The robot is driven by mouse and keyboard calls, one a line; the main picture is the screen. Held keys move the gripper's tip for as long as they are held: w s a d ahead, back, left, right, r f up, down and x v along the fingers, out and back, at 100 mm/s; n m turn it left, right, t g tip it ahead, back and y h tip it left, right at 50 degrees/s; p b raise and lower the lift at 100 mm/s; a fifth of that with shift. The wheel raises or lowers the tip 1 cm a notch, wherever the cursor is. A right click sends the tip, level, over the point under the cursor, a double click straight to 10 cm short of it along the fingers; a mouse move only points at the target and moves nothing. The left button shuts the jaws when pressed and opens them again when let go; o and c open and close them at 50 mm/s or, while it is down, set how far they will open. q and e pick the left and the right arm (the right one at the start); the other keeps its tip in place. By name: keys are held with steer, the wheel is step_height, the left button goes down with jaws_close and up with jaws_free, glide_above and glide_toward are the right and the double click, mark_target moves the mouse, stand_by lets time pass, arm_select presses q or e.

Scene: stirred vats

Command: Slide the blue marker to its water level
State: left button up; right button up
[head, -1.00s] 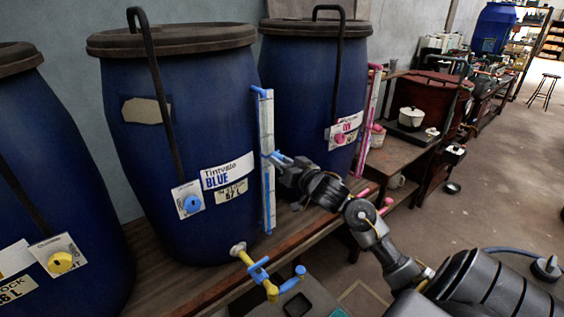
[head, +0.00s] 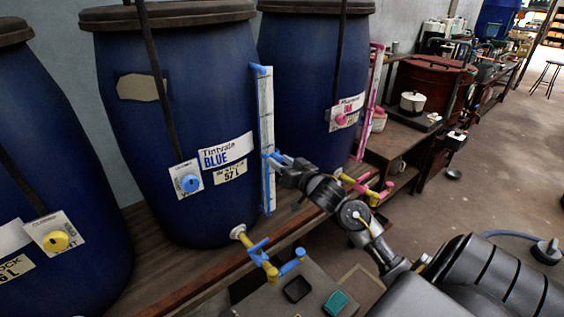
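The blue vat (head: 190,90), labelled Tintvale Blue (head: 226,151) with a 57 L tag (head: 229,172), stands in the middle left. A tall white gauge strip (head: 265,105) with blue end fittings runs up its right side. The blue marker (head: 272,156) sits on the gauge around mid-height, partly hidden by my gripper. My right gripper (head: 282,165) is at the marker, its tips touching or very close to it. Whether the fingers are closed on it is too small to tell. The water level cannot be made out. My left gripper is not in view.
The ink vat (head: 300,75) with a pink gauge (head: 371,90) stands to the right. Another vat (head: 60,160) stands at the left. A yellow and blue tap (head: 265,262) juts out below the gauge, over the bench edge. Open floor (head: 500,180) lies at the right.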

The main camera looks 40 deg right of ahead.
steer(key=shift+s+f, duration=0.1)
steer(key=shift+s, duration=0.4)
steer(key=s+b, duration=0.1)
steer(key=s, duration=0.8)
steer(key=shift+s+b, duration=0.4)
steer(key=shift+a, duration=0.1)
